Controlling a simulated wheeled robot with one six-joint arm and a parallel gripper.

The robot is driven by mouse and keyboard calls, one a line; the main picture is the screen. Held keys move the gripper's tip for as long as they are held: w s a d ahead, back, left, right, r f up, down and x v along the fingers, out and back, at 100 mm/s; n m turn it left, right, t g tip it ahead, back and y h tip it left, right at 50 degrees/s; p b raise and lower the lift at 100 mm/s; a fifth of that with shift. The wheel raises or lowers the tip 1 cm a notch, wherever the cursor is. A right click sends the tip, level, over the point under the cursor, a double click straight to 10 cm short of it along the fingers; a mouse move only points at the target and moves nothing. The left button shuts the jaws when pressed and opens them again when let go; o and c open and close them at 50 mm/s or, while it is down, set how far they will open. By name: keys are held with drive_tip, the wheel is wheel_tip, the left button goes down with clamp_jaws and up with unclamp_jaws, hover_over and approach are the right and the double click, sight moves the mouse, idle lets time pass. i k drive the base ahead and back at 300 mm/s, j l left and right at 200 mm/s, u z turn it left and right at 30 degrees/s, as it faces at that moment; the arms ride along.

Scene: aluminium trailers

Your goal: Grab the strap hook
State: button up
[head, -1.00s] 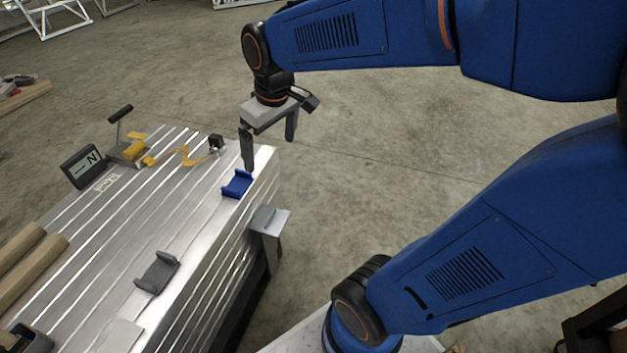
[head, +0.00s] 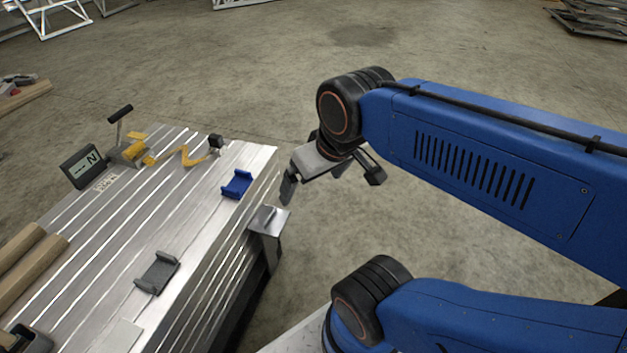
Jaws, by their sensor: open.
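A yellow strap (head: 186,156) lies on the ribbed aluminium table in the head view, running from a ratchet with a black handle (head: 128,148). Its right end lies by a small black block (head: 215,141); the hook itself is too small to make out clearly. My gripper (head: 313,186) is open and empty. It hangs in the air to the right of the strap end, around the table's far right corner in the picture, well apart from the strap. Its far finger is partly hidden by the gripper body.
The aluminium table (head: 205,205) carries a blue cradle (head: 237,184), a grey cradle (head: 157,272), a display marked N (head: 84,166) and wooden rolls (head: 32,268). A metal bracket (head: 268,221) juts from its right side. The floor to the right is open.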

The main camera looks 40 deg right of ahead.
sight(217, 140)
drive_tip(key=i+l+u, duration=0.15)
drive_tip(key=l, duration=0.2)
drive_tip(key=i+l+u, duration=0.15)
drive_tip(key=l, duration=0.25)
drive_tip(key=i+l+u, duration=0.15)
drive_tip(key=l, duration=0.25)
drive_tip(key=i+l+u, duration=0.15)
drive_tip(key=l, duration=0.25)
drive_tip(key=i, duration=0.05)
